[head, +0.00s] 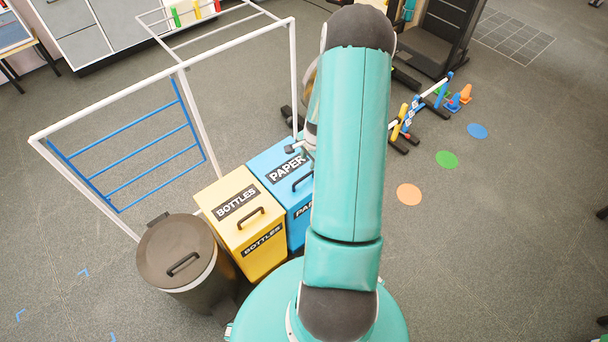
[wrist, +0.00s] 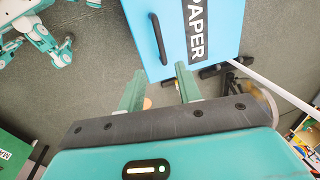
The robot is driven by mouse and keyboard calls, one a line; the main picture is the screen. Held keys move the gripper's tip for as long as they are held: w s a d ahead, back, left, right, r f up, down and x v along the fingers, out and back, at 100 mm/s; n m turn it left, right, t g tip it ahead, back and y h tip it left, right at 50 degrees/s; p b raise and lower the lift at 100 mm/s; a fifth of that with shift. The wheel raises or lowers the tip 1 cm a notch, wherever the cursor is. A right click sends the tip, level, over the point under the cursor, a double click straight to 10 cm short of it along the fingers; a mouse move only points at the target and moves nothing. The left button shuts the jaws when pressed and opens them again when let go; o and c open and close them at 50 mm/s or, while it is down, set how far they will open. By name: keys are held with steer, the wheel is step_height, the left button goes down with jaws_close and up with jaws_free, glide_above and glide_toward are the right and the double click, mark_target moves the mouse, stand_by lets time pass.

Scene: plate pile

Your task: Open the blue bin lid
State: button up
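The blue bin (head: 294,234) stands beside the yellow bin, labelled PAPER. Its blue lid (head: 262,164) lies flat and shut, with a black handle (head: 303,183); my arm hides its right part. In the wrist view the lid (wrist: 222,22) fills the top middle, with the handle (wrist: 159,40) left of the PAPER label. My gripper (wrist: 161,78) is open and empty, its two teal fingers apart near the lid's edge, away from the handle. In the head view my arm mostly hides the gripper. I cannot tell whether a finger touches the lid.
A yellow BOTTLES bin (head: 236,204) and a dark round bin (head: 172,247) stand left of the blue bin. A white frame (head: 110,90) with blue bars stands behind them. Small hurdles (head: 420,108) stand to the right. The grey floor at right is mostly open, with flat coloured discs.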

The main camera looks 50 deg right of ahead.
mark_target(303, 177)
steer(key=f, duration=0.4)
steer(key=w+f, duration=0.1)
steer(key=f, duration=0.3)
steer(key=w+f, duration=0.1)
steer(key=f, duration=0.3)
steer(key=shift+w+d, duration=0.1)
steer(key=shift+w, duration=0.1)
steer(key=shift+c, duration=0.4)
jaws_close()
